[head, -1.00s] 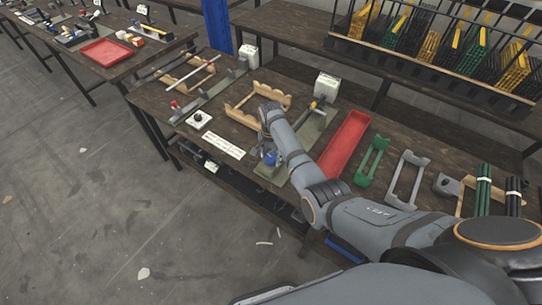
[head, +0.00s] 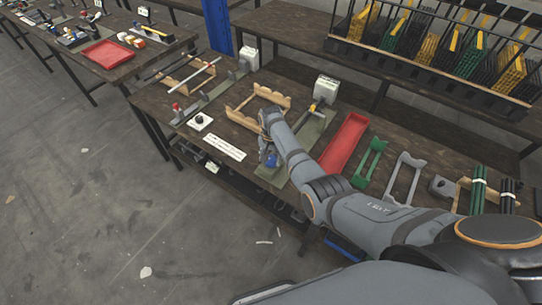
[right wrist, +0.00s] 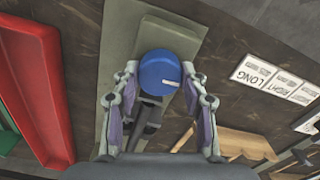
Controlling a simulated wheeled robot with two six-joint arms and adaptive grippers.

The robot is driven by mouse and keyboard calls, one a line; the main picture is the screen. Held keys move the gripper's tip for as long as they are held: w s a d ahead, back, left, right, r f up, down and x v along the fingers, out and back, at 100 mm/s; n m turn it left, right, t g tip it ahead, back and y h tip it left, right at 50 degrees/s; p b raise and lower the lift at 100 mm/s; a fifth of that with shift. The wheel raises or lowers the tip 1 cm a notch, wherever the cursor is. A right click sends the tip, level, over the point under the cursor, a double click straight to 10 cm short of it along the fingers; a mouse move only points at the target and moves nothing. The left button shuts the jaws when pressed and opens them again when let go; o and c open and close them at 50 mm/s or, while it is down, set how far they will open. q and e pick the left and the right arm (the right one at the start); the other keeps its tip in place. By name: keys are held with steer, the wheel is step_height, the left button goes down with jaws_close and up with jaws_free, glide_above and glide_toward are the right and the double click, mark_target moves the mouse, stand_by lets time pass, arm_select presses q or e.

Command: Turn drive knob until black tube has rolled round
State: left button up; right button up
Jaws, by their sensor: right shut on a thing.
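The blue drive knob (right wrist: 160,75), with a small white mark, stands on a grey-green base plate (right wrist: 122,65). My right gripper (right wrist: 160,88) is shut on the knob, one finger on each side. In the head view the blue knob (head: 271,160) shows beside my right wrist, and the arm hides much of the fixture. A dark shaft-like part lies just below the knob in the wrist view; I cannot tell whether it is the black tube. My left gripper is not in view.
A red tray (head: 345,145) lies to the right of the fixture, then a green bracket (head: 370,160) and a grey bracket (head: 405,175). A wooden rack (head: 240,113) lies left. White label cards (head: 224,147) lie near the bench's front edge.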

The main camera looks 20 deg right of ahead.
mark_target(271, 159)
steer(key=n+p, duration=0.1)
steer(key=n, duration=0.3)
steer(key=shift+n+p, duration=0.35)
steer(key=shift+n, duration=0.35)
steer(key=o, duration=1.1)
steer(key=shift+o, duration=0.2)
step_height(271, 159, up, 12)
